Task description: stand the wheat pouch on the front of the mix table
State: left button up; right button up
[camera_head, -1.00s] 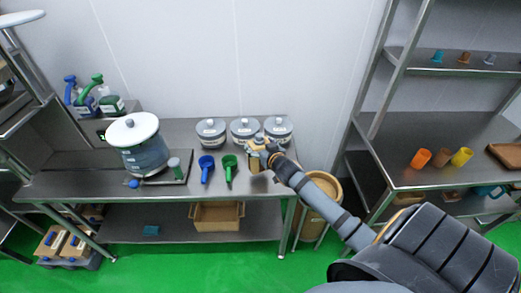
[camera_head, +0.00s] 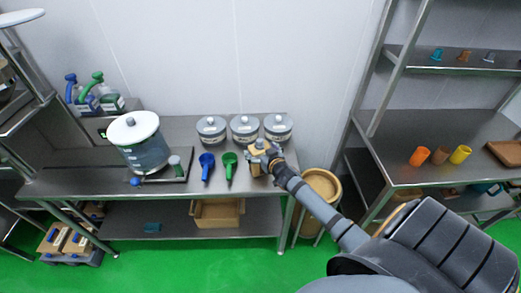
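The mix table (camera_head: 95,183) is a long steel table against the wall. My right gripper (camera_head: 263,157) is over its front right part, at the end of the arm coming in from the lower right. A small tan thing, which looks like the wheat pouch (camera_head: 256,168), shows just below and in front of the gripper, at the table's front. The gripper hides most of it, so I cannot tell whether the fingers are closed on it or whether it stands freely. My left gripper is out of view.
A blue scoop (camera_head: 206,166) and a green scoop (camera_head: 229,166) lie left of the gripper. Several lidded grey tubs, one here (camera_head: 245,128), stand behind. A white-lidded vessel (camera_head: 140,147) stands at the left. A tan bin (camera_head: 321,186) stands beyond the table's right end.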

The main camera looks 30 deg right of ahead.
jog(key=shift+r, duration=0.2)
jog(key=shift+s, duration=0.35)
jog(key=v, duration=1.1)
jog(key=shift+s+b, duration=0.15)
jog(key=shift+b, duration=0.15)
